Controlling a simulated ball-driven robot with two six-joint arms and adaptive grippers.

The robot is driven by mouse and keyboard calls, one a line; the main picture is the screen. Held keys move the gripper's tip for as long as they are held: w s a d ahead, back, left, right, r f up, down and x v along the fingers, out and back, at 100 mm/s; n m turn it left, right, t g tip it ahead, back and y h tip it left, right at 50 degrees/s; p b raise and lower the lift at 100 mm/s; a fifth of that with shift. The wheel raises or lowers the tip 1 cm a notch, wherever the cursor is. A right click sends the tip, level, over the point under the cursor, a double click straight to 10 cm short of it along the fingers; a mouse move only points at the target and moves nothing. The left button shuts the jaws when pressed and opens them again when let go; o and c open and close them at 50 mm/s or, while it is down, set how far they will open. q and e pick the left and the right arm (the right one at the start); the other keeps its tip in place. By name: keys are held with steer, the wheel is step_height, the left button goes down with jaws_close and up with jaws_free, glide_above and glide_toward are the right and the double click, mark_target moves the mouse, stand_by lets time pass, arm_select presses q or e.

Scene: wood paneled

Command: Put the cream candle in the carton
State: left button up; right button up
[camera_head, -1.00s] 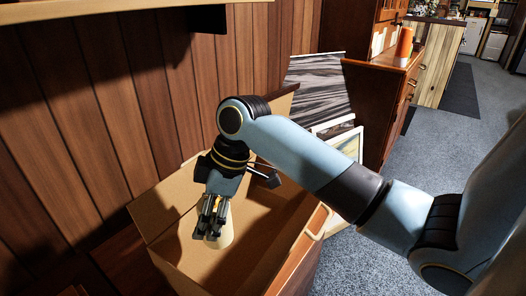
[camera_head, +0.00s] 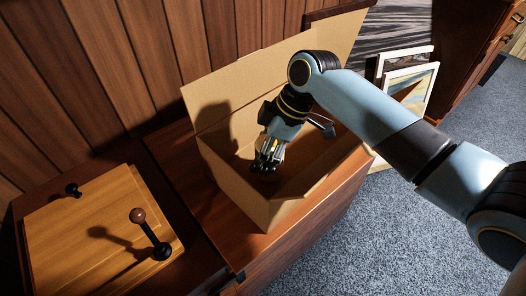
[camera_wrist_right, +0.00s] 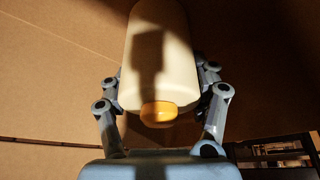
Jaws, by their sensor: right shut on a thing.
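The cream candle (camera_wrist_right: 175,55) is a pale cylinder with an orange piece at its near end. It fills the middle of the right wrist view, between the fingers of my right gripper (camera_head: 267,162). That gripper is shut on it. In the head view the gripper points down inside the open carton (camera_head: 243,195), a brown cardboard box with its flaps up. The candle is mostly hidden there by the fingers and shadow, so I cannot tell whether it touches the carton floor. My left gripper is not in view.
The carton stands on a reddish-brown wooden top (camera_head: 185,180) against the paneled wall. A light wooden board (camera_head: 75,235) with dark-stemmed knobs lies to the left. Framed pictures (camera_head: 412,85) lean at the right, beyond the carton. Grey carpet (camera_head: 350,240) is clear at the front right.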

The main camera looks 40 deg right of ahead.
steer(key=o, duration=1.4)
steer(key=shift+f, duration=0.1)
steer(key=p+v, duration=0.4)
steer(key=v, duration=0.8)
steer(key=shift+a+r, duration=0.1)
steer(key=shift+r, duration=0.1)
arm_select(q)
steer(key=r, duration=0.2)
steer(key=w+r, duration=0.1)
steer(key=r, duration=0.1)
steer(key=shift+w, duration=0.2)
arm_select(e)
steer(key=shift+w, duration=0.15)
